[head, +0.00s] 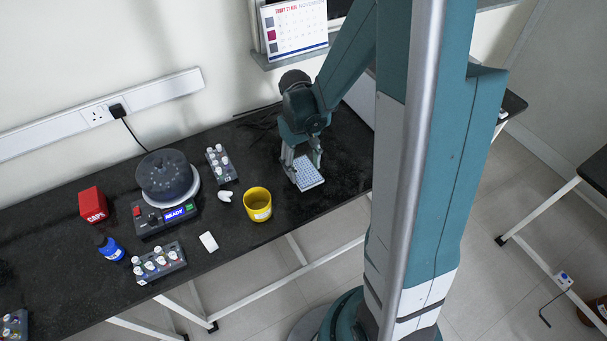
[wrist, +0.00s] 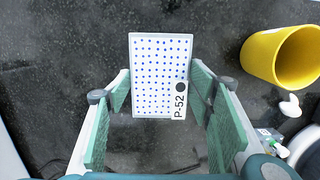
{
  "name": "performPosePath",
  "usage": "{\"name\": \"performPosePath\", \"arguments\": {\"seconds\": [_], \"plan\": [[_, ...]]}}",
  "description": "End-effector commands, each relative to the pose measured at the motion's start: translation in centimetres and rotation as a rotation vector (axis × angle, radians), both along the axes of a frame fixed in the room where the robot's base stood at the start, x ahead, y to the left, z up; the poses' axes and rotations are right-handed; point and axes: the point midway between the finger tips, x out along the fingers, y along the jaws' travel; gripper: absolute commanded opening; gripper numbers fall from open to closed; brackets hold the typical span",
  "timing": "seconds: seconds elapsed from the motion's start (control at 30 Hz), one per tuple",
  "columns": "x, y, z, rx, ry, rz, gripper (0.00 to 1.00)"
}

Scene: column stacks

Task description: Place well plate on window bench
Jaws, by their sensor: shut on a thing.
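The well plate (head: 310,178) is white with rows of blue dots. In the wrist view the plate (wrist: 160,70) bears a label reading P-52 and a black dot. My gripper (head: 303,167) is shut on the plate, with one green-padded finger at each long side; the fingers also show in the wrist view (wrist: 160,88). The plate is at or just above the black bench top (head: 255,230), near its right end; I cannot tell whether it touches. No bench is marked as the window bench.
A yellow tub (head: 257,206) stands left of the plate. Further left are a centrifuge-like device (head: 167,182), vial racks (head: 220,165) (head: 158,263), a red box (head: 93,205) and a blue bottle (head: 110,248). Another dark-topped table (head: 596,170) stands at the right edge, across open floor.

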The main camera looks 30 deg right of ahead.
Motion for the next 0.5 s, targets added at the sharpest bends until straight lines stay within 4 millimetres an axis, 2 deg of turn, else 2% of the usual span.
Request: {"name": "performPosePath", "arguments": {"seconds": [0.27,0.5], "plan": [[0.0,0.0,-0.4,0.000,0.000,0.000,0.39],[0.0,0.0,-2.6,0.000,0.000,0.000,0.39]]}}
